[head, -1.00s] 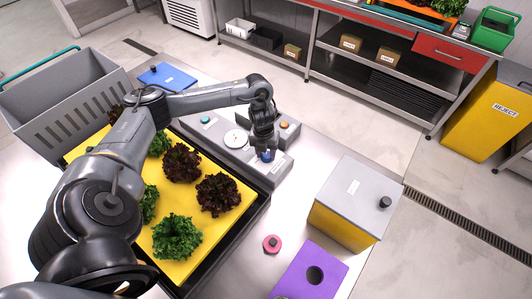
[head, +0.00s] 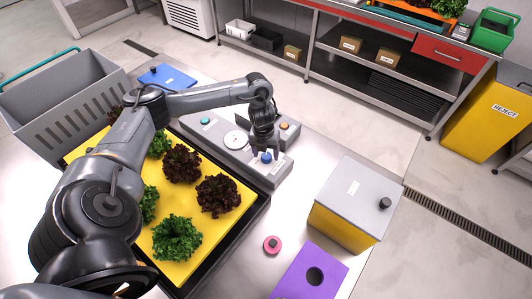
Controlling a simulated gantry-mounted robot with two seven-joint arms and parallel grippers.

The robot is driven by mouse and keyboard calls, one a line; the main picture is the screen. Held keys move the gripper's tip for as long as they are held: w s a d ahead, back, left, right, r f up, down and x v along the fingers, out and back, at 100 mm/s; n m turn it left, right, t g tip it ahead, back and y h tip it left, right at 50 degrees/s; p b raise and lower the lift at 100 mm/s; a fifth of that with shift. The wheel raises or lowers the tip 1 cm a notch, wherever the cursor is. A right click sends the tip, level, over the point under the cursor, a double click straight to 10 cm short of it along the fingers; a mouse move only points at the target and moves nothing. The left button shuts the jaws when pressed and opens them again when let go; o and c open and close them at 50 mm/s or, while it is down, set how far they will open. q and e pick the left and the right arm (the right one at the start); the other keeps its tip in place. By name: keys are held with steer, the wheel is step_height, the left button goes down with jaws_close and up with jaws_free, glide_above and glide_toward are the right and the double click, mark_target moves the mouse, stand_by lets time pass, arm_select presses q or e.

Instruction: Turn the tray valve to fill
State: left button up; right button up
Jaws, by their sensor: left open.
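A grey control panel (head: 232,157) lies on the steel table beside the lettuce tray. It carries a blue knob (head: 266,157), a white round dial (head: 236,139), a teal button (head: 205,120) and an orange button (head: 284,125). I cannot tell from the picture which of these is the tray valve. My left gripper (head: 265,150) points down at the blue knob, its fingers open just above or around it; contact is unclear. The yellow tray (head: 200,228) holds green and dark red lettuces. My right gripper is not in view.
A grey slotted crate (head: 75,98) and a blue board (head: 167,77) are at the left.

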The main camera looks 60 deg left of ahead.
mark_target(264, 155)
arm_select(q)
step_height(264, 155, up, 10)
steer(key=p, duration=0.4)
steer(key=shift+s+a, duration=0.25)
